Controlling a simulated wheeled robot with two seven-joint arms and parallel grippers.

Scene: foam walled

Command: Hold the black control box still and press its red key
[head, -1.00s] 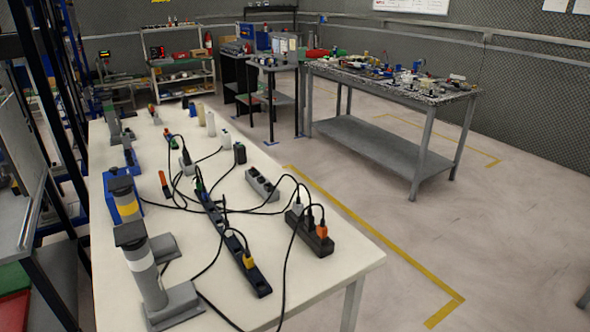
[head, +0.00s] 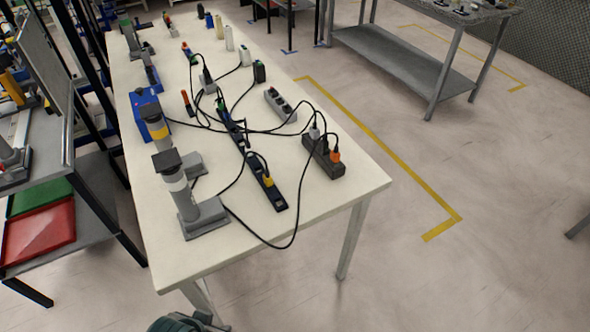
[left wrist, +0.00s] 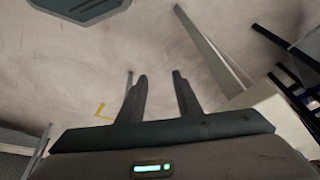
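I cannot make out a black control box with a red key in either view. In the head view only a dark part of my left arm or gripper (head: 185,322) shows at the bottom edge, below the table's front edge. My right gripper is in neither view.
Black cables loop across the table among a grey socket strip (head: 281,105), grey posts (head: 184,193) and a blue box (head: 148,110). A shelf with a red bin (head: 40,232) stands at the left. The floor right of the table is clear up to a grey workbench (head: 400,70).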

